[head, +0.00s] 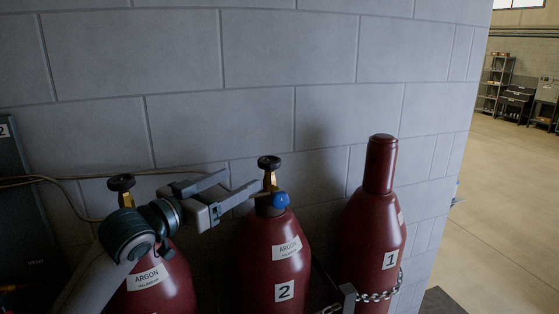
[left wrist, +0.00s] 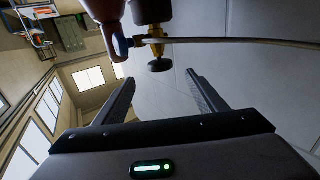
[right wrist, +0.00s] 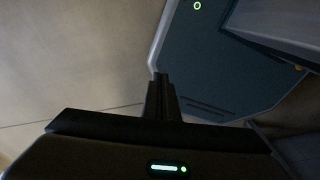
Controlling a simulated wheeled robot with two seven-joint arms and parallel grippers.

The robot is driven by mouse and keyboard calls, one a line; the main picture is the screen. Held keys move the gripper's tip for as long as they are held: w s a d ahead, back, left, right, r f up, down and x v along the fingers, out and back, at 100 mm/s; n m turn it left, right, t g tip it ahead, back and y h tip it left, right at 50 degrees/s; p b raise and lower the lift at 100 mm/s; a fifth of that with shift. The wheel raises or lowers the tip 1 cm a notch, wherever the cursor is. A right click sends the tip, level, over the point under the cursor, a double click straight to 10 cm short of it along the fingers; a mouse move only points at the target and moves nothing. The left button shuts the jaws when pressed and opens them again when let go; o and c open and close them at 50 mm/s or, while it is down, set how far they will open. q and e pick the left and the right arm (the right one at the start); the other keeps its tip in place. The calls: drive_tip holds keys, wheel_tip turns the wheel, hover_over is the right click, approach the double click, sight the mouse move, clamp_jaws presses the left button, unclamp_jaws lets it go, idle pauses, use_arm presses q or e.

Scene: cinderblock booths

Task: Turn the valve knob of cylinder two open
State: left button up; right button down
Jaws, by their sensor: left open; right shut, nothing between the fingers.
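Cylinder two (head: 262,245) is dark red, upright, labelled ARGON and 2. On top is a brass valve (head: 270,182) with a black knob (head: 269,162) and a blue fitting (head: 280,200). My left gripper (head: 241,178) is open, just left of the knob, fingers pointing toward it. In the left wrist view, the knob (left wrist: 160,65) shows beyond the fingertips and between them in the picture, apart from both. The brass valve (left wrist: 155,42) shows behind it. My right gripper (right wrist: 161,76) is shut and empty, away from the cylinders, and out of the head view.
A capped cylinder 1 (head: 371,230) with a chain (head: 377,296) stands to the right. Another argon cylinder (head: 165,285) with a black knob (head: 121,183) stands left, partly behind my left arm. A hose (head: 45,178) runs along the block wall (head: 270,50). Open floor lies far right.

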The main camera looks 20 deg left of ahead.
sight(279, 160)
use_arm(q)
drive_tip(key=x, duration=1.5)
drive_tip(key=shift+w+d, duration=0.1)
drive_tip(key=shift+w, duration=0.1)
drive_tip(key=shift+w+d, duration=0.2)
drive_tip(key=shift+w, duration=0.4)
use_arm(e)
drive_tip(key=shift+w+d, duration=0.3)
drive_tip(key=shift+w, duration=0.35)
use_arm(q)
drive_tip(key=c, duration=0.9)
drive_tip(key=shift+c, duration=0.7)
use_arm(e)
drive_tip(key=shift+d, duration=0.35)
